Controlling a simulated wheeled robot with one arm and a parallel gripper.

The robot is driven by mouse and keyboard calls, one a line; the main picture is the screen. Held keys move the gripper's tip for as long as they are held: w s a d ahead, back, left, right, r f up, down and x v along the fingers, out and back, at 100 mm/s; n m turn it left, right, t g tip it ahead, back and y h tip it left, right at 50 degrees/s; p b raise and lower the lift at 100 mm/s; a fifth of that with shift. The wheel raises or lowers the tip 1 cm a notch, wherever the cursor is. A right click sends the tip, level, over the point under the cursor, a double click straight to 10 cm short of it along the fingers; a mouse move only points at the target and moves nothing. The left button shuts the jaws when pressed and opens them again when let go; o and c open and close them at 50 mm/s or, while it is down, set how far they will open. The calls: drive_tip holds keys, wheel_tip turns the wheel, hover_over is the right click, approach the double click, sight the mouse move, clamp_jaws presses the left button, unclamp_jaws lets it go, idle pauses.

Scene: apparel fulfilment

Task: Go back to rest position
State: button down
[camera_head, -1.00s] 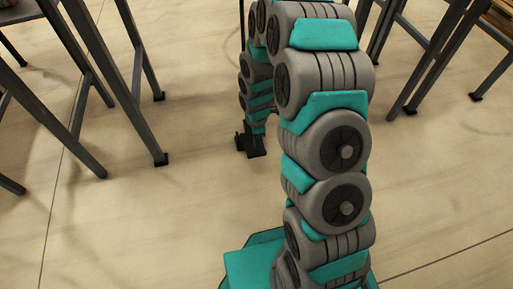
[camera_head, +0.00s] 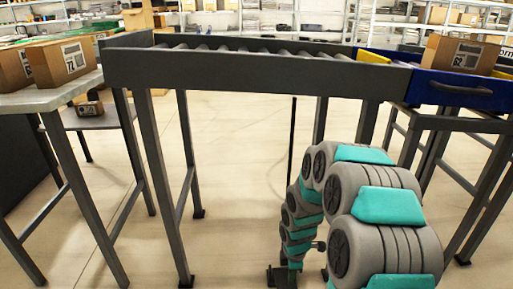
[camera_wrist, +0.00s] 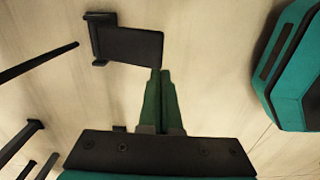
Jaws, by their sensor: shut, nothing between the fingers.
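My gripper (camera_wrist: 162,75) shows in the wrist view with its two green fingers side by side, shut and empty. It points down over the pale floor. In the head view my gripper (camera_head: 282,276) is at the bottom, low below my arm, small and dark. My arm is bent over, with its grey and teal links right of the middle of the head view. No object is held.
A roller conveyor (camera_head: 255,70) stands ahead on dark legs. Boxes (camera_head: 60,62) lie on a table (camera_head: 30,101) at left. A blue tote (camera_head: 462,91) with a box (camera_head: 460,53) stands at right. Shelves fill the back. Open floor (camera_head: 250,150) lies under the conveyor.

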drive_tip(key=s+d+r+m+p, duration=0.1)
drive_tip(key=s+r+m+p, duration=0.1)
drive_tip(key=s+r+m, duration=0.65)
drive_tip(key=s+d+r+m+p, duration=0.1)
drive_tip(key=s+r+p, duration=0.3)
drive_tip(key=r, duration=1)
drive_tip(key=s+r+m+g+p, duration=0.1)
drive_tip(key=s+r+m, duration=0.3)
drive_tip(key=s, duration=0.5)
drive_tip(key=s+a+r+m+p, duration=0.1)
drive_tip(key=s+r+m, duration=0.3)
drive_tip(key=s+r, duration=0.3)
drive_tip(key=s, duration=0.2)
drive_tip(key=shift+s+r+g+p, duration=0.2)
drive_tip(key=shift+s+g+p, duration=0.2)
